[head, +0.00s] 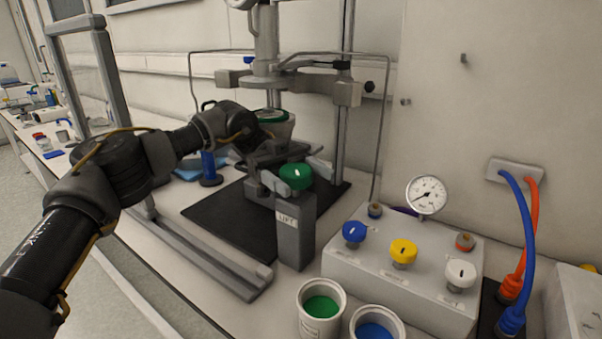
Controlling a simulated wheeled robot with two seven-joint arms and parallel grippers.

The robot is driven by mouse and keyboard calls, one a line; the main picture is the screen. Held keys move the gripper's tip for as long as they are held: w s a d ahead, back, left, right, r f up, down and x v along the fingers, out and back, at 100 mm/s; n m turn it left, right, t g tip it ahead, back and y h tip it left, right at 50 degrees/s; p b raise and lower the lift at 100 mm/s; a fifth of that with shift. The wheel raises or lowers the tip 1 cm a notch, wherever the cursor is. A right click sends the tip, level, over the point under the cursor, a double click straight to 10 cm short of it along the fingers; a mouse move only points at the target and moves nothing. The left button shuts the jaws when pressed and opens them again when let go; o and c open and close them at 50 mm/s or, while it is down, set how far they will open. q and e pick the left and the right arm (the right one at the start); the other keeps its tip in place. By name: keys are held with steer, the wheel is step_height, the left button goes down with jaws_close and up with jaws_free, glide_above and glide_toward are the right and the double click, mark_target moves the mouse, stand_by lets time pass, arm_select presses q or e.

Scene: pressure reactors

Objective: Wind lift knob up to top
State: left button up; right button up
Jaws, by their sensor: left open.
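The green lift knob (296,177) sits on top of a grey post (295,232) labelled LIFT, in the middle of the head view. A white mark shows on the knob. My left gripper (293,174) reaches in from the left, its fingers spread on either side of the knob. Its jaws are open; I cannot tell whether a finger touches the knob. Behind the post stands the reactor frame, with a grey clamp carriage (268,82) on upright rods. A green-rimmed vessel (274,121) is partly hidden behind my wrist. My right gripper is not in view.
A white control box (345,267) with blue, yellow and white knobs and a pressure gauge (427,194) stands right of the post. Cups with green (308,318) and blue (377,312) contents stand in front. Blue and orange hoses are at the right. A dark mat (222,215) lies left of the post.

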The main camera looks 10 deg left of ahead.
mark_target(301, 172)
arm_select(q)
step_height(301, 172, up, 3)
steer(key=shift+r, duration=0.2)
steer(key=s+d+r, duration=0.1)
steer(key=s+r, duration=0.3)
steer(key=s, duration=0.3)
steer(key=s+d+r+b, duration=0.1)
steer(key=s+r, duration=0.4)
steer(key=s, duration=0.1)
steer(key=shift+s+d+r, duration=0.3)
steer(key=shift+s+d, duration=0.05)
steer(key=shift+s, duration=0.05)
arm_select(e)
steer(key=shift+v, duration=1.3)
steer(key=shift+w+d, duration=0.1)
